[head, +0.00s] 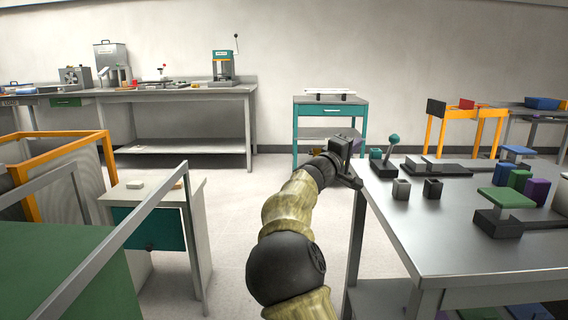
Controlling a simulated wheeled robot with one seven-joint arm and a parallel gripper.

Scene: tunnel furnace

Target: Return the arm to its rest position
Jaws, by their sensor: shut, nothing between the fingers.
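My arm reaches up from the bottom middle of the head view, beige with dark joints. My gripper (352,178) is at its far end, near the left edge of the steel table (455,235). It is shut and empty. From this view I cannot tell whether it touches the table edge or only overlaps it in the picture.
On the steel table stand small dark cups (432,188), a teal-knobbed lever (391,146) and a green-topped press (506,200). A teal cart (330,112) and a long workbench (185,92) stand behind. An orange frame (60,150) is left.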

